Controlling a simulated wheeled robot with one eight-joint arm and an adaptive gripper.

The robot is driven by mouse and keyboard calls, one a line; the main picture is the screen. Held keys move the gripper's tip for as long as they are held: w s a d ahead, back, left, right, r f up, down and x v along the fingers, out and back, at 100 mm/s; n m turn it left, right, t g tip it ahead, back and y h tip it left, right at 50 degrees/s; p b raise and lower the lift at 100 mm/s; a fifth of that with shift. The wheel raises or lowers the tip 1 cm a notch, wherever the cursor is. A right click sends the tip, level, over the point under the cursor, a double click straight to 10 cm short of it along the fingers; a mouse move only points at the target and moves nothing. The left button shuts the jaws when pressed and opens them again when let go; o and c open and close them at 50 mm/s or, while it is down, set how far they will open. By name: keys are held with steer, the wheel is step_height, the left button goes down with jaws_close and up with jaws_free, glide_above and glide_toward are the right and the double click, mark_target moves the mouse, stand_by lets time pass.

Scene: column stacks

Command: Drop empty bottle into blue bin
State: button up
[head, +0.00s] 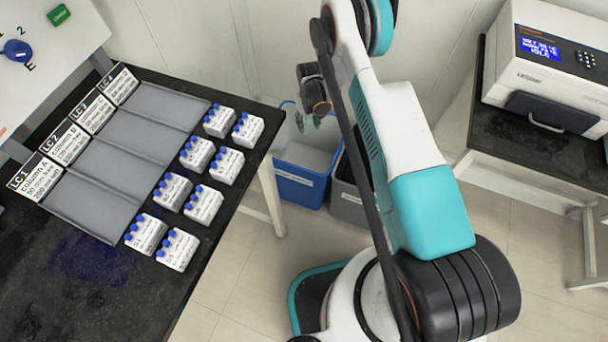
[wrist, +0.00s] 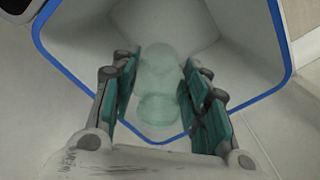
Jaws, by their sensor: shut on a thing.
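My gripper (head: 309,119) hangs over the blue bin (head: 300,188) on the floor, beyond the right edge of the bench. In the wrist view my gripper (wrist: 163,88) is shut on a clear, pale green bottle (wrist: 160,106) between its teal pads. The blue rim of the bin (wrist: 281,32) surrounds the bottle in that view, with pale inner walls behind it. How far the bottle is above the bin's opening cannot be told. The bottle is hard to make out in the head view.
A dark grey bin (head: 349,203) stands right beside the blue one, partly behind my arm. The black bench (head: 85,285) at left carries grey trays and several white bottle packs with blue caps (head: 173,190). A white instrument (head: 550,60) stands on a right-hand table.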

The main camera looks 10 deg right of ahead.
steer(key=shift+f, duration=0.15)
steer(key=o, duration=1.2)
steer(key=shift+o, duration=0.2)
step_height(320, 180, up, 12)
steer(key=shift+r, duration=0.1)
